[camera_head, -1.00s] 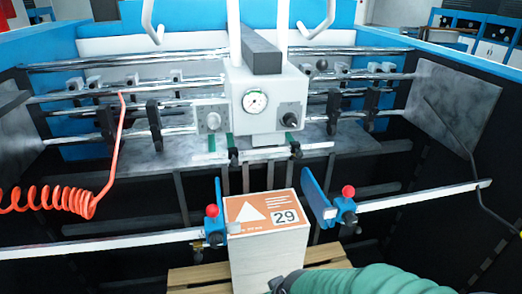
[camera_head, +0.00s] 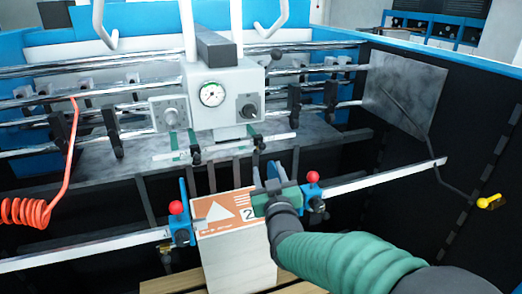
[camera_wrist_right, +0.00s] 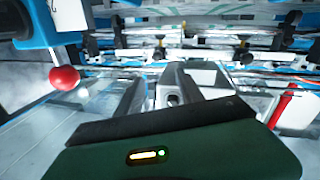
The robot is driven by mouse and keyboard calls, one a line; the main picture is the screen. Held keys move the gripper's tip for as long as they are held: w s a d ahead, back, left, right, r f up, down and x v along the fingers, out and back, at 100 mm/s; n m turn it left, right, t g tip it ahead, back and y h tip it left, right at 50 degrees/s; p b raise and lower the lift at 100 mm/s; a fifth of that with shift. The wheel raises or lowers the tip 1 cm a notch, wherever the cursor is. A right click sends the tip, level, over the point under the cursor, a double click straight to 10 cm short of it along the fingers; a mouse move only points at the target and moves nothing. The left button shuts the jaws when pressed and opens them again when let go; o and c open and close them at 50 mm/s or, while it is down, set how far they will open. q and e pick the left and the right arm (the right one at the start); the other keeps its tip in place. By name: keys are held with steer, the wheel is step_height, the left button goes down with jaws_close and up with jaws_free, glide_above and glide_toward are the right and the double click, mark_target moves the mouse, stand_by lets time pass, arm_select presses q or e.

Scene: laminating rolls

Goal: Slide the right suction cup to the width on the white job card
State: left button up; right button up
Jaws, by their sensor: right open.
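My right gripper (camera_head: 262,174) is open, with its fingers pointing away over the right part of the paper stack. Two black fittings that look like suction cups hang on a short bar under the gauge unit: the left one (camera_head: 195,155) and the right one (camera_head: 256,142). The right one is just beyond my fingertips in the picture; I cannot tell whether they touch. In the right wrist view the two fingers (camera_wrist_right: 173,88) stand apart with no clear object between them. I cannot make out a white job card for certain. My left gripper is out of view.
A paper stack (camera_head: 238,262) has an orange printed sheet (camera_head: 220,212) on top. Blue guides with red knobs stand at its left (camera_head: 180,230) and right (camera_head: 312,192), the right one close beside my gripper. A gauge unit (camera_head: 215,97) rises behind. A red coiled hose (camera_head: 25,212) hangs left.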

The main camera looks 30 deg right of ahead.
mark_target(263, 148)
steer(key=x, duration=0.4)
steer(key=p+x, duration=0.1)
steer(key=x, duration=0.7)
steer(key=shift+d+f, duration=0.25)
steer(key=shift+d, duration=0.2)
steer(key=shift+w+a, duration=0.15)
steer(key=shift+w, duration=0.25)
steer(key=shift+d, duration=0.3)
steer(key=c, duration=0.7)
steer(key=shift+f, duration=0.1)
jaws_close()
